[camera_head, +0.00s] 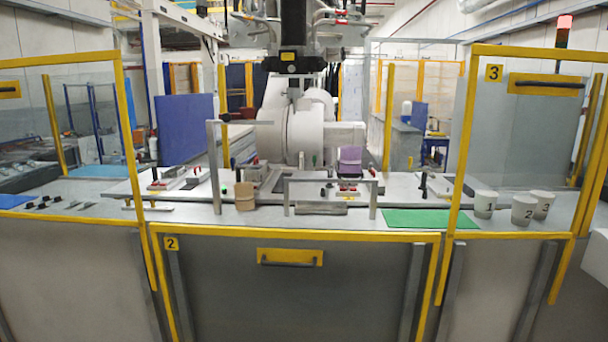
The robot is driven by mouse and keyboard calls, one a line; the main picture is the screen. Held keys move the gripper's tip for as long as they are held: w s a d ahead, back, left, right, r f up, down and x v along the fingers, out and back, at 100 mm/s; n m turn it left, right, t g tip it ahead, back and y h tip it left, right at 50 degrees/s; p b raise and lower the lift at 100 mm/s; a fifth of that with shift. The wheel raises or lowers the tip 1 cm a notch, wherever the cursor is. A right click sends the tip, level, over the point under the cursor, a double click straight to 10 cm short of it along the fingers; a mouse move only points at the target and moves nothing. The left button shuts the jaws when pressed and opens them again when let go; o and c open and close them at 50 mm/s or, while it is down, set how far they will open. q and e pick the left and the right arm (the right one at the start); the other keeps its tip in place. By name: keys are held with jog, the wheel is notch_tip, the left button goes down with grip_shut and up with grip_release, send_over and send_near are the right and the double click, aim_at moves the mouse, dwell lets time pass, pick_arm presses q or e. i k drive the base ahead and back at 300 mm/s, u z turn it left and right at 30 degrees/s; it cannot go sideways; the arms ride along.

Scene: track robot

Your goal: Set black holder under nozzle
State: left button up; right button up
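A white machine arm (297,130) stands behind the middle of the bench. A purple part (350,159) hangs at the right end of it; I cannot tell whether this is the nozzle. Small dark and red pieces (349,184) sit below the purple part. Several small black pieces (43,205) lie on the bench at the left, near a blue mat (14,201). They are too small to tell which, if any, is the black holder.
Yellow-framed barriers 2 (290,236) and 3 (521,66) stand in front of the bench. A brown container (245,198) and a grey frame (331,181) stand mid-bench. A green mat (430,219) lies to the right, beside white cups (485,207) numbered 1 to 3.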

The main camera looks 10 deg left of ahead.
aim_at(348, 177)
jog(key=z, duration=0.3)
jog(key=i, duration=1.1)
jog(key=z, duration=0.75)
